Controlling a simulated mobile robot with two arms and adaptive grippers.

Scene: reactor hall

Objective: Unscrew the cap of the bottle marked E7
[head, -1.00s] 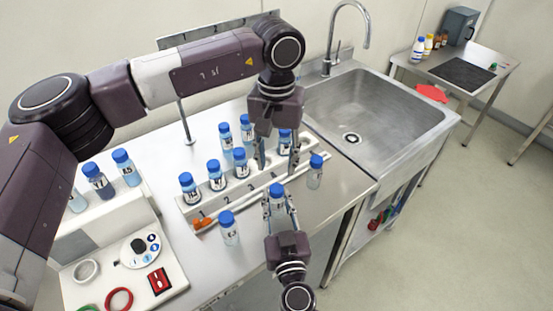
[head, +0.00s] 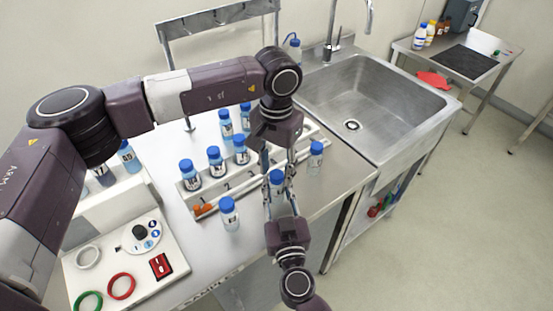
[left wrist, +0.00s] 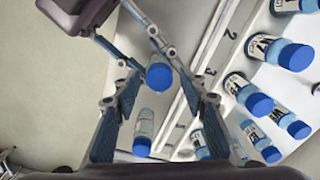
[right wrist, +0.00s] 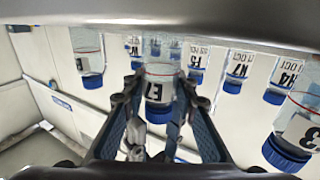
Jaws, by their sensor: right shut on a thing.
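The bottle marked E7 (right wrist: 158,90) has a white label and a blue cap. My right gripper (right wrist: 160,108) is shut on its body; the bottle looks upright. Its blue cap (head: 277,177) shows between the grippers in the head view. My left gripper (head: 278,180) points down above the bottle, its fingers apart on either side of the cap. In the left wrist view the cap (left wrist: 158,77) sits between the open left fingers (left wrist: 160,82); I cannot tell whether they touch it.
A white rack (head: 240,183) with several blue-capped bottles stands just behind. Loose bottles stand left (head: 230,215) and right (head: 316,160) of the grippers. A console (head: 122,258) with rings is at front left, a sink (head: 375,110) at right.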

